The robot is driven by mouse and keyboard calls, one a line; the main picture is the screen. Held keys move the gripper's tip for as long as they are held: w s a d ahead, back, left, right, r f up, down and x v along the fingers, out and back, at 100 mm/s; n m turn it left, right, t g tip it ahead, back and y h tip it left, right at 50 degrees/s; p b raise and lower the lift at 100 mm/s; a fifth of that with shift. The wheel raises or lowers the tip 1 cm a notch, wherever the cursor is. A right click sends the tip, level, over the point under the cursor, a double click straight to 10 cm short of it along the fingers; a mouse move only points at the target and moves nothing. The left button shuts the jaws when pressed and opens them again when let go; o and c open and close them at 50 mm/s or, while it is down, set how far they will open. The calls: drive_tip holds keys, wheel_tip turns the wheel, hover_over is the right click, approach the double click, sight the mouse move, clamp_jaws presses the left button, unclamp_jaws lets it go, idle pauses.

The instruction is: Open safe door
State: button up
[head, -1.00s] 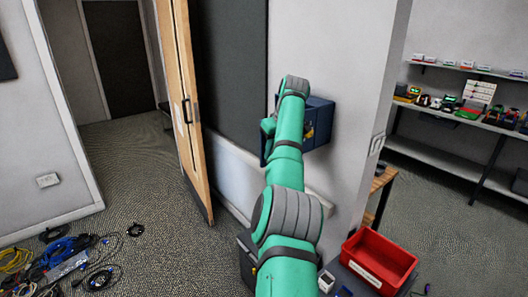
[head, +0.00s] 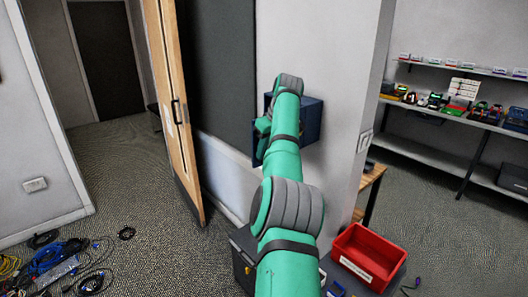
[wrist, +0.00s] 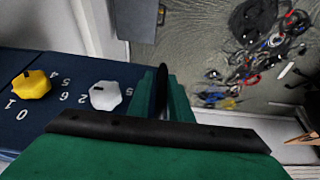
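The dark blue safe (head: 312,122) is fixed to the grey wall, mostly behind my green arm in the head view. In the wrist view its blue front (wrist: 70,65) fills the left side, with a yellow dial (wrist: 31,84), a pale grey dial (wrist: 105,95) and white numbers. My gripper (wrist: 164,88) is at the right side of this front, just right of the grey dial. A slim dark piece stands between its green fingers; I cannot tell whether it is a handle or whether the fingers are closed on it.
A wooden door (head: 172,110) stands ajar to the left. A red bin (head: 368,256) sits at the lower right, near a wooden table (head: 370,182) and shelves (head: 470,125). Loose cables (head: 60,262) lie on the floor at lower left. Open floor (head: 130,190) lies left of the door.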

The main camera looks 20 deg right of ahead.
drive_tip(key=shift+w+a+f, duration=0.1)
drive_tip(key=shift+d, duration=0.2)
drive_tip(key=a+v, duration=0.1)
drive_tip(key=v, duration=0.9)
drive_tip(key=shift+d+r, duration=0.25)
drive_tip(key=shift+r, duration=0.1)
